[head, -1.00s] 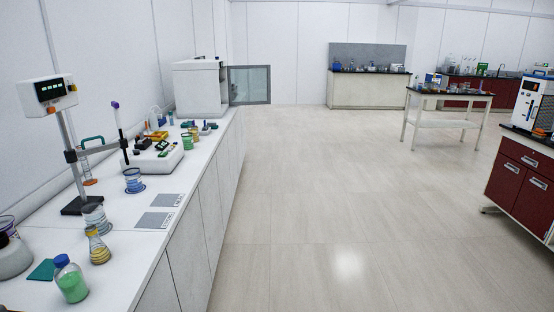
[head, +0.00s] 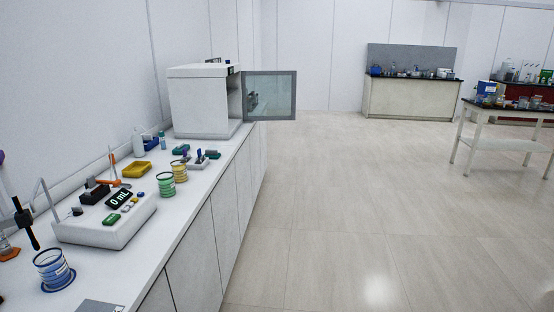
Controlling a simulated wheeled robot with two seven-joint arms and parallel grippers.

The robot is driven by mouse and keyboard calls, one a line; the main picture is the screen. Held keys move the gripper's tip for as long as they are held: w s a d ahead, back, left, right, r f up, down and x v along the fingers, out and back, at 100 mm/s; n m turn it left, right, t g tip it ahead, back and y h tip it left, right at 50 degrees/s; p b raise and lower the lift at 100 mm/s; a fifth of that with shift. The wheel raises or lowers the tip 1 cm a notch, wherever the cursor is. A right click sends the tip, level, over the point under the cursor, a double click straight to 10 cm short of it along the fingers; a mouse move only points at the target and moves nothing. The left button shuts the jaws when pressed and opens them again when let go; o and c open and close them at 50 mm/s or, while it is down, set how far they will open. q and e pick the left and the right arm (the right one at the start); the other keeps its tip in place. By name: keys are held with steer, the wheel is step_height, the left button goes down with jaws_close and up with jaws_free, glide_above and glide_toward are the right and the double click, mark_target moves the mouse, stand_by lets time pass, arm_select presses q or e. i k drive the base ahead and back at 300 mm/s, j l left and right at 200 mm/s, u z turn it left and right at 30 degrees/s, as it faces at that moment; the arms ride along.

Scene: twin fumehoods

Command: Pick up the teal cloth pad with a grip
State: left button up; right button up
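The teal cloth pad is not in the head view now. Neither of my grippers is in view. Small green and teal items lie farther along the white counter (head: 200,222), but I cannot tell that any of them is a cloth pad.
The counter runs along the left wall. It holds a blue-ringed beaker (head: 53,268), a white device reading 0 mL (head: 105,225), a yellow tray (head: 137,170) and a white cabinet (head: 200,105) with its door (head: 270,96) open. The middle floor (head: 350,200) is clear.

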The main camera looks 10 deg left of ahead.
mark_target(212, 154)
steer(key=i+l+u, duration=0.15)
steer(key=i+u, duration=0.3)
steer(key=i+l+u, duration=0.3)
steer(key=i+u, duration=0.15)
steer(key=i+l+u, duration=0.65)
steer(key=l, duration=0.35)
steer(key=i+u, duration=0.15)
steer(key=u, duration=0.2)
steer(key=i+l+u, duration=0.1)
steer(key=u, duration=0.25)
steer(key=i+l+u, duration=0.15)
steer(key=l, duration=0.15)
steer(key=i+l+u, duration=0.1)
steer(key=l, duration=0.25)
steer(key=i+l+u, duration=0.15)
steer(key=l, duration=0.2)
steer(key=i+l+u, duration=0.1)
steer(key=l, duration=0.25)
steer(key=i+l+u, duration=0.15)
steer(key=l, duration=0.25)
steer(key=i+l, duration=0.1)
steer(key=l, duration=0.2)
steer(key=i+l, duration=0.15)
steer(key=l, duration=0.15)
